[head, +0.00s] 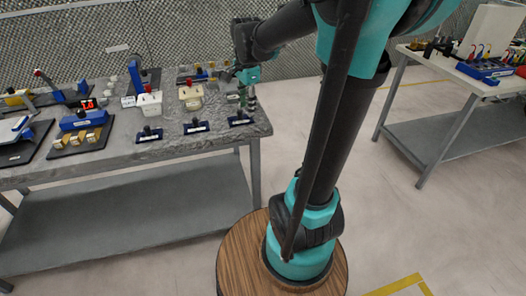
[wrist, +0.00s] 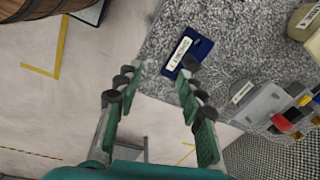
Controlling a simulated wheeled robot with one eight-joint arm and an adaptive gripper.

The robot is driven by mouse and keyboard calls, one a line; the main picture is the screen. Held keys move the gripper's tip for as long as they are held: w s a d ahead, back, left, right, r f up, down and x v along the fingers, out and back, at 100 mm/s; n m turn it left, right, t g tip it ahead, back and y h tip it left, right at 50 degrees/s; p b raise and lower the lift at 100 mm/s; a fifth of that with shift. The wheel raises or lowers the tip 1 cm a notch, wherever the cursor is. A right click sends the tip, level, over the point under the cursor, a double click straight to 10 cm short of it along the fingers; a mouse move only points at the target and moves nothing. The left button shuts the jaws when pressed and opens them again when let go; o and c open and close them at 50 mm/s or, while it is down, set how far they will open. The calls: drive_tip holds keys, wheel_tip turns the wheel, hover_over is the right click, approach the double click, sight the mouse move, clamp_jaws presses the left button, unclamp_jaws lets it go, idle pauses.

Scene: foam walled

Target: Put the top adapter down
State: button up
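My gripper (wrist: 158,80) is open in the wrist view, its two green fingers well apart with nothing visible between them. In the head view my gripper (head: 248,98) is low over the right end of the grey table. A blue labelled plate (wrist: 190,50) lies on the tabletop just beyond the right fingertip. Two similar blue plates with dark knobs, one nearer (head: 196,127) and one farther left (head: 149,134), lie along the front edge. I cannot tell which thing is the top adapter.
A white block (head: 149,104) and a cream block (head: 191,98) stand behind the plates. A second table (head: 463,72) with tools stands at the right.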

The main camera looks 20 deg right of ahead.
drive_tip(key=s+d+f+n+t, duration=0.2)
drive_tip(key=s+f+n+t, duration=0.1)
drive_tip(key=s+f+n, duration=1)
drive_tip(key=shift+s+d+f+n, duration=0.15)
drive_tip(key=shift+s+f+n, duration=0.25)
drive_tip(key=shift+s+n, duration=0.8)
